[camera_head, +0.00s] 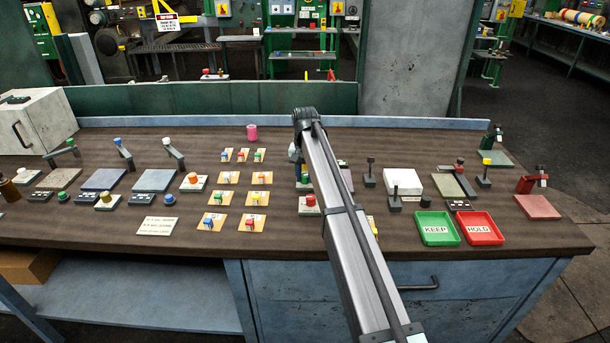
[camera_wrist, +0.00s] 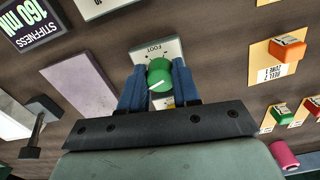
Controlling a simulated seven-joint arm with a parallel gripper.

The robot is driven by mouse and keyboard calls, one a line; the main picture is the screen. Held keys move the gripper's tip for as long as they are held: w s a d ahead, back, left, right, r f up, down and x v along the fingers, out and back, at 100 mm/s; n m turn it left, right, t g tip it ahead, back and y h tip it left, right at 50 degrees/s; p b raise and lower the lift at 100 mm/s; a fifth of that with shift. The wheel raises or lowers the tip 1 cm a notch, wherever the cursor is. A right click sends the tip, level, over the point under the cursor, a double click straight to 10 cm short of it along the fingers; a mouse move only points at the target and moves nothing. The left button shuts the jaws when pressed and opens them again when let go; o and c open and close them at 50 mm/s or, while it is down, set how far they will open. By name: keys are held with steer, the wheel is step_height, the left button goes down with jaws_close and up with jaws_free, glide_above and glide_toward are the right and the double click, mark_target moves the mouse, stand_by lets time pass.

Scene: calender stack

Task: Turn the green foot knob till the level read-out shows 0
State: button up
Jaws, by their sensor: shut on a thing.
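The green foot knob (camera_wrist: 160,72) sits on a pale plate (camera_wrist: 146,50) marked FOOT in the wrist view. A white pointer line on the knob's face slants toward the lower left. My gripper (camera_wrist: 157,80) has its blue fingers on either side of the knob and is shut on it. I cannot make out a level read-out.
In the wrist view a mauve pad (camera_wrist: 78,88) and a dark lever post (camera_wrist: 40,122) lie left, orange and green zone knobs right, and a pink cylinder (camera_wrist: 285,155) lower right. In the head view, a green KEEP tray (camera_head: 437,242) and red HOLD tray (camera_head: 480,241) stand at front right.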

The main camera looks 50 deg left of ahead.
mark_target(305, 176)
steer(key=shift+m, duration=0.4)
steer(key=o, duration=1.1)
steer(key=shift+c, duration=0.2)
steer(key=shift+r, duration=0.1)
step_height(305, 176, up, 14)
steer(key=shift+f, duration=0.2)
stand_by(0.3)
